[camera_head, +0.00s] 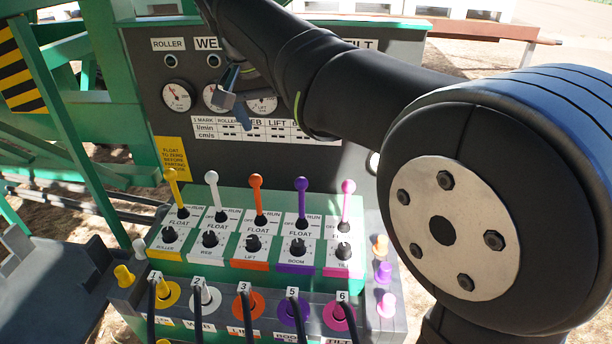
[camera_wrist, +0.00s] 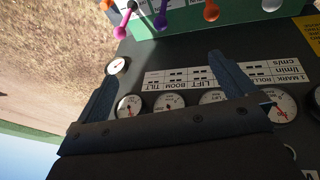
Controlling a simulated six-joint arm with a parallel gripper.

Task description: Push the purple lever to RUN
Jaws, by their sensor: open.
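The purple lever (camera_head: 302,200) stands roughly upright on the green control box, above the BOOM label, with RUN printed beside its base. Its knob also shows in the wrist view (camera_wrist: 161,20) at the top, between the pink and orange knobs. My gripper (camera_head: 236,100) is in front of the gauge panel, above and left of the purple lever and apart from it. In the wrist view its two fingers (camera_wrist: 161,68) are spread wide with nothing between them. I cannot tell the lever's exact setting.
Yellow (camera_head: 175,190), white (camera_head: 215,195) and orange (camera_head: 258,197) levers stand left of the purple one; a pink lever (camera_head: 346,203) stands close on its right. Dials (camera_head: 298,248) and cabled sockets (camera_head: 290,312) lie below. The upright gauge panel (camera_head: 150,85) rises behind.

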